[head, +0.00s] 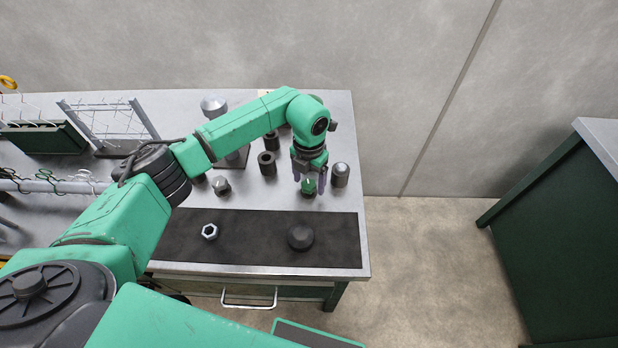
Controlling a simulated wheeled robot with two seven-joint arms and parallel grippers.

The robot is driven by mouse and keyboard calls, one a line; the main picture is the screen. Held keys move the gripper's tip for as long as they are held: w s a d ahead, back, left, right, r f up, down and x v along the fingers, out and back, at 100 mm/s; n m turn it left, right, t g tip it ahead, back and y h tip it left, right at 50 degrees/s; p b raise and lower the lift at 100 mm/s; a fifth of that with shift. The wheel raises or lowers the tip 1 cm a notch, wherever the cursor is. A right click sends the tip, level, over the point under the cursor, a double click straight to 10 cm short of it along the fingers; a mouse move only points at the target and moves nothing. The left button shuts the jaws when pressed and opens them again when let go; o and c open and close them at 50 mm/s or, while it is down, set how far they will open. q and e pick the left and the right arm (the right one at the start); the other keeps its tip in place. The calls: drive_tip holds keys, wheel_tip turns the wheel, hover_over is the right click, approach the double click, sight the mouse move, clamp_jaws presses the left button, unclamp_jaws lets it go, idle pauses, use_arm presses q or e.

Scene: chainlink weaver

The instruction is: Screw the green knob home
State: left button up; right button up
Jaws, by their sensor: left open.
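The green knob (308,186) sits on a dark base on the workbench, near the back edge of the black mat. My left gripper (309,188) points down over it, with its purple-grey fingers open on either side of the knob. I cannot tell whether the fingers touch it. The thread under the knob is hidden. My right gripper is not in view.
A grey domed cylinder (340,174) stands close right of my gripper. A wire rack (108,122) is at left.

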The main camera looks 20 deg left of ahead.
use_arm(q)
drive_tip(key=shift+a, duration=0.1)
clamp_jaws()
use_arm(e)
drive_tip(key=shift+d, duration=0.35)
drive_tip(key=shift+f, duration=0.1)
